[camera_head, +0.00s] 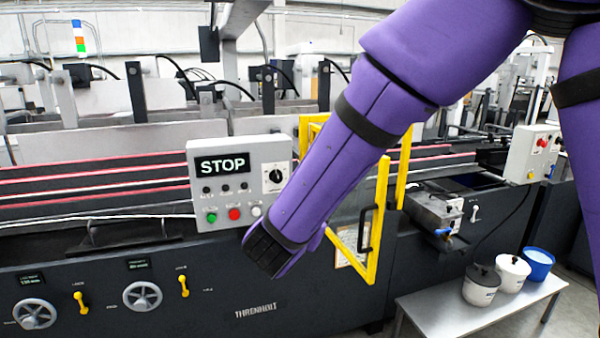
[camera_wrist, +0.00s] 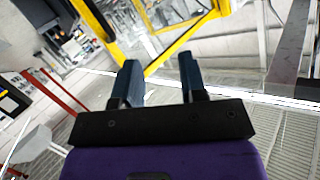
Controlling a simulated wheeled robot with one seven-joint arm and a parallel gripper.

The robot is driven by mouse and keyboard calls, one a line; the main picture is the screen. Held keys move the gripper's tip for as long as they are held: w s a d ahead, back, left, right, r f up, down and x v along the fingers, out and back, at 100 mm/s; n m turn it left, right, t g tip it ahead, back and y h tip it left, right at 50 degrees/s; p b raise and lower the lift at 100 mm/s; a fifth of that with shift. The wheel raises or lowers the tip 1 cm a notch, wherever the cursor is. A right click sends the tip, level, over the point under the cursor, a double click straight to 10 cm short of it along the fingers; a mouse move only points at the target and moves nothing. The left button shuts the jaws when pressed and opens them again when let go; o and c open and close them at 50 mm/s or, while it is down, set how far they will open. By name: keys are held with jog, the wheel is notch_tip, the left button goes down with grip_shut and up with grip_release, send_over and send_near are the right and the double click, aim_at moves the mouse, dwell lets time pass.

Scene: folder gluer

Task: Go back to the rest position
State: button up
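My purple arm reaches down across the head view from the upper right. Its dark end, my gripper (camera_head: 265,252), is in front of the machine, just below and right of the control panel (camera_head: 237,165) that reads STOP. In the wrist view the two dark fingers of my gripper (camera_wrist: 160,82) stand apart with nothing between them. I cannot tell from the head view exactly how far the gripper is from the machine's front.
A yellow-framed guard door (camera_head: 378,220) stands open right beside my arm. Handwheels (camera_head: 143,296) and yellow levers (camera_head: 183,286) stick out of the machine front at left.

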jog(key=s+d+r+n+g+y, duration=0.25)
jog(key=d+r+n+y, duration=0.25)
jog(key=d+r+y, duration=0.6)
jog(key=s+d+n+g+h, duration=0.1)
jog(key=s+d+g+h, duration=0.2)
jog(key=s+d, duration=0.6)
jog(key=s+d+n+g+h, duration=0.1)
jog(key=s+d+g+h, duration=0.2)
jog(key=s+d, duration=0.5)
jog(key=s, duration=0.6)
jog(key=shift+s+d+f, duration=0.2)
jog(key=shift+d, duration=0.15)
jog(key=shift+g, duration=0.25)
dwell(0.5)
